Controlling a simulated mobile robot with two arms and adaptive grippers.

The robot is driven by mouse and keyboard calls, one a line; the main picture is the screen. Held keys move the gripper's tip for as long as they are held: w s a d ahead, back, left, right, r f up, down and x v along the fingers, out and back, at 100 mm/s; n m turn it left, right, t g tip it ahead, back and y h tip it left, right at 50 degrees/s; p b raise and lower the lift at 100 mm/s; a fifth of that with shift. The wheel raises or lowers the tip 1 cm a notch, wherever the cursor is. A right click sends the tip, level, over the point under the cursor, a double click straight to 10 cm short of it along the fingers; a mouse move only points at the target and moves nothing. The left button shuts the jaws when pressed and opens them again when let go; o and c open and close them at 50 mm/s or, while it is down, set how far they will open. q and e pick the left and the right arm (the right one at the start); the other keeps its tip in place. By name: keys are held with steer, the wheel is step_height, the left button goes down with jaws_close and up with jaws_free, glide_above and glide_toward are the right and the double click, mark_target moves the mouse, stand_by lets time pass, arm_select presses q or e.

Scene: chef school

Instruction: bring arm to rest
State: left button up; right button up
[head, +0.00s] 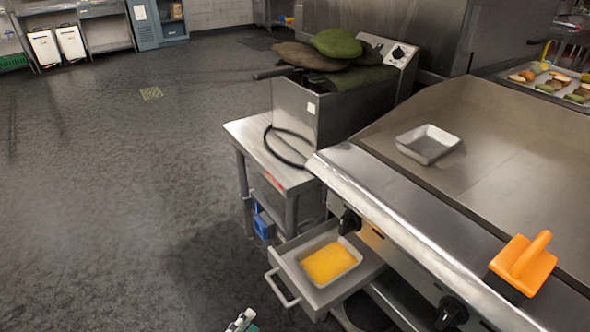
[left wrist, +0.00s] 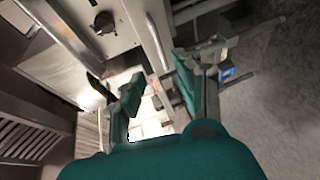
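My left gripper (head: 243,320) shows only as a small grey and teal tip at the bottom edge of the head view, left of and below the open drawer. In the left wrist view the same gripper (left wrist: 160,72) has its two fingers spread apart, with nothing held between them. Beyond the fingers in that view are the metal front of the cooking unit, a bright pale area and the grey floor. My right gripper and arm are not in either view.
An open drawer (head: 283,270) holding a tray of yellow food (head: 329,262) juts out from under the griddle (head: 500,140). A fryer (head: 325,110) stands behind. The floor (head: 120,200) at left is clear.

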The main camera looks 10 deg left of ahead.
arm_select(q)
steer(key=s+a+f+m+g+y, duration=0.1)
steer(key=s+f+m+g+y, duration=0.15)
steer(key=f, duration=0.65)
steer(key=s+a+f+m+g+y, duration=0.1)
steer(key=s+a+f+m+g, duration=0.2)
steer(key=f, duration=0.7)
steer(key=s+f+m+g+y, duration=0.1)
steer(key=s+f+m+g, duration=0.25)
steer(key=f, duration=0.55)
steer(key=s+f+m+g+y, duration=0.1)
steer(key=s+f+m+g, duration=0.35)
steer(key=s+f, duration=0.3)
steer(key=s+a+r+p, duration=0.1)
steer(key=s+r+p, duration=0.1)
steer(key=s+p, duration=0.5)
steer(key=s+a+r+m+p, duration=0.1)
steer(key=s+r+p, duration=0.2)
steer(key=s+p, duration=0.3)
steer(key=shift+s+p, duration=0.35)
steer(key=shift+p, duration=0.1)
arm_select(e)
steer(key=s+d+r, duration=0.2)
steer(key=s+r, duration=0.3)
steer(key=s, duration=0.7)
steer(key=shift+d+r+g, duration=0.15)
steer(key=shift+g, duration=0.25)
